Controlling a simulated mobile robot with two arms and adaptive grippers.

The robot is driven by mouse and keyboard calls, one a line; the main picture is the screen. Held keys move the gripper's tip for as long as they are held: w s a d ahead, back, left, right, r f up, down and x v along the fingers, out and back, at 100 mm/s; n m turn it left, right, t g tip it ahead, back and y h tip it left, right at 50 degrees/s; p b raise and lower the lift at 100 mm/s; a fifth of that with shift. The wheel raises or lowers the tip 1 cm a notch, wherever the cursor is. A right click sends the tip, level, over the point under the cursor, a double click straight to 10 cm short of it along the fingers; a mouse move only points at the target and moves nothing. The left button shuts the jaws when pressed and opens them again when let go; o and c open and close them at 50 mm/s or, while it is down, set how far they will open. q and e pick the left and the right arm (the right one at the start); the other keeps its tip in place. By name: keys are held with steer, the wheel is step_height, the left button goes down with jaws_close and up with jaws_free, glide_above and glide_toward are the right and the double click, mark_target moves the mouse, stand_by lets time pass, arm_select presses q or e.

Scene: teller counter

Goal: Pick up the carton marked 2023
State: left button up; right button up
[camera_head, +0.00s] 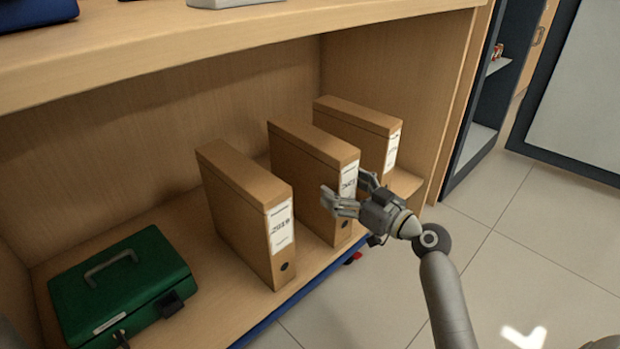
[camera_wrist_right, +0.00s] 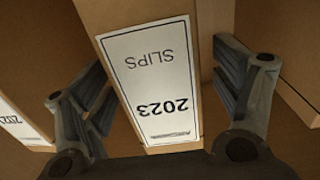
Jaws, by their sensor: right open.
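The carton marked 2023 (camera_wrist_right: 150,75) fills the middle of the right wrist view, its white label reading "SLIPS" and "2023" upside down. In the head view it appears to be the middle (camera_head: 302,172) of three upright brown cartons on the lower shelf. My right gripper (camera_head: 346,188) is open at its front face. In the right wrist view the fingers of my right gripper (camera_wrist_right: 168,98) stand to either side of the labelled face. I cannot tell whether they touch it. My left gripper is not in view.
A brown carton (camera_head: 240,205) stands to the left and another (camera_head: 355,122) to the right. A green cash box (camera_head: 120,285) sits at the shelf's left. The counter top (camera_head: 200,45) overhangs the shelf. Open tiled floor (camera_head: 530,260) lies to the right.

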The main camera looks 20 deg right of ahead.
mark_target(310, 180)
steer(key=x, duration=0.4)
steer(key=shift+w+r+p, duration=0.2)
steer(key=shift+p, duration=0.2)
steer(key=c, duration=1.4)
steer(key=shift+r, duration=0.15)
steer(key=shift+c, duration=0.8)
steer(key=shift+r, duration=0.15)
